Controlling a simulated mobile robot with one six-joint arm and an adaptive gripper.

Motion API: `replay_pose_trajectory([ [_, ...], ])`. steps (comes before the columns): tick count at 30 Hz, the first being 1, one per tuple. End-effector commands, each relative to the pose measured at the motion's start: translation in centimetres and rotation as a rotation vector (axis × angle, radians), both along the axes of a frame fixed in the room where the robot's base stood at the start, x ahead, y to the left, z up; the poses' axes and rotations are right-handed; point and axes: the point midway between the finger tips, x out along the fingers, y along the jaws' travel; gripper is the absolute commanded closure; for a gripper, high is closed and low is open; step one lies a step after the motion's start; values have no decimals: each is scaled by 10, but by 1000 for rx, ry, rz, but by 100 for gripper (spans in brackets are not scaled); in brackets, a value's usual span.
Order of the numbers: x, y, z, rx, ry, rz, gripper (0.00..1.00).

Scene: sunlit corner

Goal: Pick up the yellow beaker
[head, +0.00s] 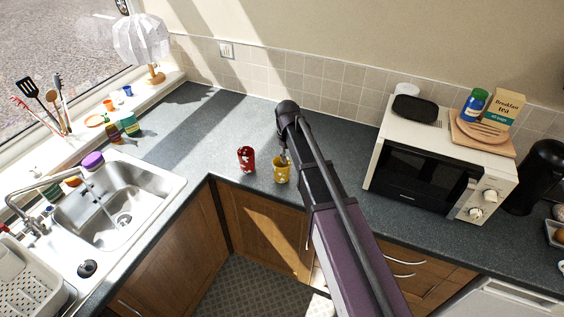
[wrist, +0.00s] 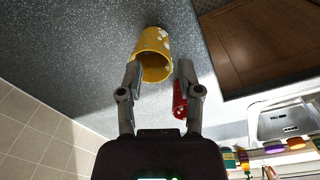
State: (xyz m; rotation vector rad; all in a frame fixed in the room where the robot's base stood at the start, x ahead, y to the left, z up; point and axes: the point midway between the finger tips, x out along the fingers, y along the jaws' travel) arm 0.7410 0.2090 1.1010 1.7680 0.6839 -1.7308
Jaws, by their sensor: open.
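The yellow beaker (head: 281,172) stands on the dark grey counter near its front edge, just right of a red patterned cup (head: 246,158). In the wrist view the yellow beaker (wrist: 153,56) has its open mouth toward me, ahead of the fingertips and slightly left of the middle between them. My gripper (wrist: 160,75) is open and nothing shows held in it. The red cup (wrist: 180,98) shows partly behind the right finger. In the head view my arm comes over the counter and my gripper (head: 284,158) is at the beaker's rim, mostly hidden by the wrist.
A sink (head: 118,205) lies to the left and a microwave (head: 438,160) stands to the right. The red cup is close beside the beaker. The counter (head: 160,140) behind and left is clear. Wooden cabinets (head: 262,232) drop below the front edge.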

Motion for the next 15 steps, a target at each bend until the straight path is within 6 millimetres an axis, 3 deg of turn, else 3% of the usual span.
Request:
replay_pose_trajectory([
  [1,11,14,16,-2,-1,32,54],
  [6,24,40,30,-6,-3,108,54],
  [15,27,49,33,-8,-4,139,54],
])
